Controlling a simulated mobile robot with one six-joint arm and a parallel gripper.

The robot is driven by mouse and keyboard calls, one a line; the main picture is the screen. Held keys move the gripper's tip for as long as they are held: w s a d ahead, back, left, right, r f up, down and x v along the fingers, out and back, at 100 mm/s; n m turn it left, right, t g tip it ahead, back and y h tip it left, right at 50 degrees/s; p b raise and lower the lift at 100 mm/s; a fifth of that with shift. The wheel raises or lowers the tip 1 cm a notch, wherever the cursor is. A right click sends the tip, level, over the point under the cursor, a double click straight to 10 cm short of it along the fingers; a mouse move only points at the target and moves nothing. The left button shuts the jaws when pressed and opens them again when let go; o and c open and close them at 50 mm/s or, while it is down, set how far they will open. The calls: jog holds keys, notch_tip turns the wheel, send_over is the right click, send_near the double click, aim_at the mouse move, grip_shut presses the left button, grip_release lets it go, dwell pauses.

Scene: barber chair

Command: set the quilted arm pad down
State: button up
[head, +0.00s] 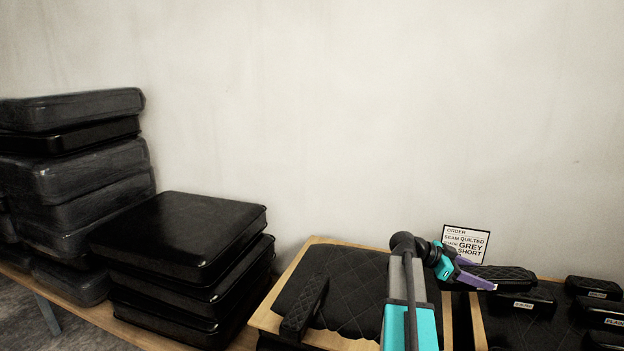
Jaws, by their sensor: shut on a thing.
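My gripper (472,279), with purple fingers, reaches in from the lower middle of the head view. It is shut on a dark quilted arm pad (503,273), at the pad's left end. The pad appears just above or against black labelled pads at the right; whether it touches them I cannot tell. Another long, dark quilted arm pad (304,308) lies tilted on a quilted black cushion (352,279) on a wooden-edged board (270,312). My arm hides part of that cushion.
Black cushions are stacked on a wooden bench (135,336) at the left, some in plastic wrap (75,172). An order card (466,241) reading quilted, grey, short stands behind the gripper. Several black labelled pads (594,287) crowd the right. A plain wall closes the back.

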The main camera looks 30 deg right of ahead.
jog(key=w+a+n+t+h, duration=0.3)
jog(key=w+a+n+t, duration=0.65)
jog(key=w+a, duration=1.85)
jog(key=w+a+r+n+t+y, duration=0.3)
jog(key=w+a+n+t+y, duration=0.1)
jog(key=a, duration=0.7)
jog(key=w+a+r+n+t+y, duration=0.4)
jog(key=w+a+n+y, duration=0.1)
jog(key=a, duration=0.7)
jog(key=w+a+r+n+t+y, duration=0.3)
jog(key=a+n, duration=0.3)
jog(key=a, duration=0.6)
jog(key=shift+w+r+n+t+y+p, duration=0.15)
jog(key=shift+w+n+t+y+p, duration=0.25)
jog(key=shift+w+y, duration=0.5)
jog(key=shift+s+a, duration=0.1)
jog(key=shift+a, duration=0.05)
